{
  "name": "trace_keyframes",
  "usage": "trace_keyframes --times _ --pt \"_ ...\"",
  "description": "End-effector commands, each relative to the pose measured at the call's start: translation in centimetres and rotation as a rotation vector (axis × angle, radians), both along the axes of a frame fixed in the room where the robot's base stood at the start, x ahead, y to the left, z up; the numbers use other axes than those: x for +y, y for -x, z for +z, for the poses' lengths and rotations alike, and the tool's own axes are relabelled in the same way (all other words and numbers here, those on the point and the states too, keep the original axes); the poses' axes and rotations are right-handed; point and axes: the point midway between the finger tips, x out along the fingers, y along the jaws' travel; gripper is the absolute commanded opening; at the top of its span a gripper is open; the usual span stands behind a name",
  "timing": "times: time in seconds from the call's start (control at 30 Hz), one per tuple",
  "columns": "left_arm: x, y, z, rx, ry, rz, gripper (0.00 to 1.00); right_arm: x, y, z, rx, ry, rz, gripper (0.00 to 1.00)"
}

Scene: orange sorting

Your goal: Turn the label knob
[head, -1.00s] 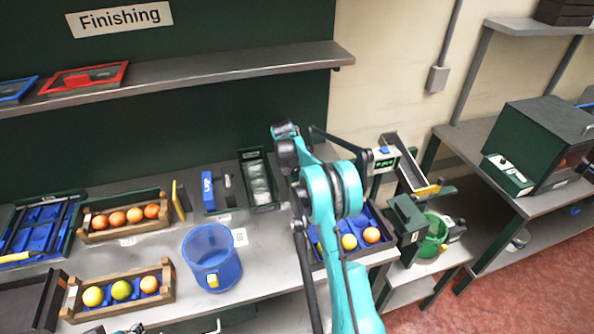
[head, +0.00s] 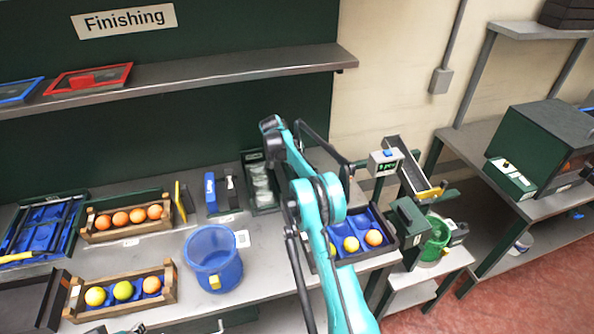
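No knob can be told for certain as the label knob. A small white device (head: 383,164) with a green display and a blue part on top stands right of the bench. A dark green box machine (head: 545,130) on the right bench has a pale front panel (head: 507,177) with a small dark and yellow part on it. My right arm is raised in the middle, and its dark end (head: 352,170) is just left of the white device. Whether they touch, and whether its fingers are open, is unclear. Only dark bits, perhaps of my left gripper (head: 118,331), show at the bottom edge.
Crates of oranges (head: 127,238) and mixed fruit (head: 160,305) stand on the left bench near a blue bucket (head: 205,270). A blue-lined tray (head: 392,242) is partly behind my arm. A tilted chute (head: 409,160) and green bucket (head: 436,248) stand right of it.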

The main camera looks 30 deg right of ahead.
Motion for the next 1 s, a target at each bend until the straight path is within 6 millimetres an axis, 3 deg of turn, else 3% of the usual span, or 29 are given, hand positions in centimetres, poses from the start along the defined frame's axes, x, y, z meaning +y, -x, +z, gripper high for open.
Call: trace_keyframes --times 0.37,0.4,0.47,0.5,0.83,1.0 --pt "0.0 0.0 0.0 0.000 0.000 0.000 0.40 0.1 0.0 0.0 0.000 -0.001 -0.004 0.07" --pt "0.0 0.0 0.0 0.000 0.000 0.000 0.40 0.1 0.0 0.0 0.000 -0.001 -0.004 0.38" --pt "0.0 0.0 0.0 0.000 0.000 0.000 0.40 0.1 0.0 0.0 -0.001 -0.001 -0.004 0.54" --pt "0.0 0.0 0.0 0.000 0.000 0.000 0.40 0.1 0.0 0.0 -0.001 -0.001 -0.004 0.57" --pt "0.0 0.0 0.0 0.000 0.000 0.000 0.40 0.2 0.0 0.3 0.000 -0.001 -0.003 0.57" --pt "0.0 0.0 0.0 0.000 0.000 0.000 0.40 1.1 0.0 2.5 0.000 -0.001 -0.003 0.57"
